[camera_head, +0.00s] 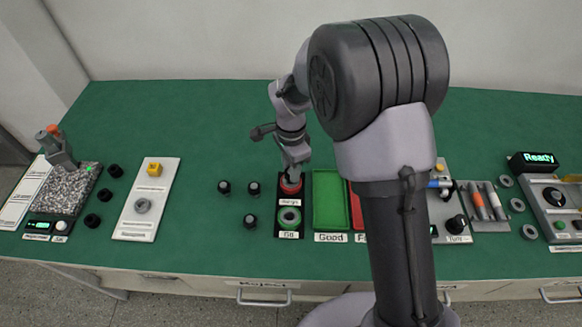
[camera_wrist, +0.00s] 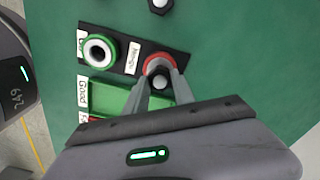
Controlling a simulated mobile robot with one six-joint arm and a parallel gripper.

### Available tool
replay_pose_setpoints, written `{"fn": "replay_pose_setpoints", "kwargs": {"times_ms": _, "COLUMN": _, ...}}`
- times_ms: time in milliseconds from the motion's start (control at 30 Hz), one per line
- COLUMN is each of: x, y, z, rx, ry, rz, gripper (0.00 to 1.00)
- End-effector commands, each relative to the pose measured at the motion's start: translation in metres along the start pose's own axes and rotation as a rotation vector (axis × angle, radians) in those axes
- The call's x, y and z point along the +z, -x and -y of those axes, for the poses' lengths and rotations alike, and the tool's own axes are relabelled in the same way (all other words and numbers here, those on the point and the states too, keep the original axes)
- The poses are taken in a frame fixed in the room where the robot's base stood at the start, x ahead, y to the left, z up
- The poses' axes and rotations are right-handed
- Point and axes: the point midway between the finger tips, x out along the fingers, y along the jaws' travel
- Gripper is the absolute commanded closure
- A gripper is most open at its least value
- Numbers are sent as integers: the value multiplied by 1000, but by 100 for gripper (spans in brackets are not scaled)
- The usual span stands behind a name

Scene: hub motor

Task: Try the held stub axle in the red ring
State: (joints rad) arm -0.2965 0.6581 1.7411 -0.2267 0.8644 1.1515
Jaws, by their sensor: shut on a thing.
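The red ring (camera_head: 290,184) sits at the far end of a black gauge board, and it also shows in the wrist view (camera_wrist: 153,64). A green ring (camera_head: 290,218) with a "Go" label sits at the board's near end. My gripper (camera_head: 292,174) is directly over the red ring. In the wrist view, my gripper (camera_wrist: 162,78) is shut on the stub axle (camera_wrist: 163,83), of which a small dark end shows between the fingers. The fingers cover part of the red ring. I cannot tell whether the axle is in the ring or just above it.
Several loose dark stub axles, one here (camera_head: 224,187), stand left of the board. A green "Good" tray (camera_head: 330,200) is close on its right, with a red tray (camera_head: 357,212) beyond, partly behind my arm. The green bench behind the board is clear.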

Motion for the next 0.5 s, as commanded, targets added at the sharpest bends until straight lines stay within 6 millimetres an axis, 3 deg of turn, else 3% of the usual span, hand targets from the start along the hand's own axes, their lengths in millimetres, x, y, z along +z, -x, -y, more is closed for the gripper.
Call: {"fn": "replay_pose_setpoints", "kwargs": {"times_ms": 500, "x": 0, "y": -7, "z": 0, "rx": 0, "ry": 0, "rz": 0, "gripper": 100}}
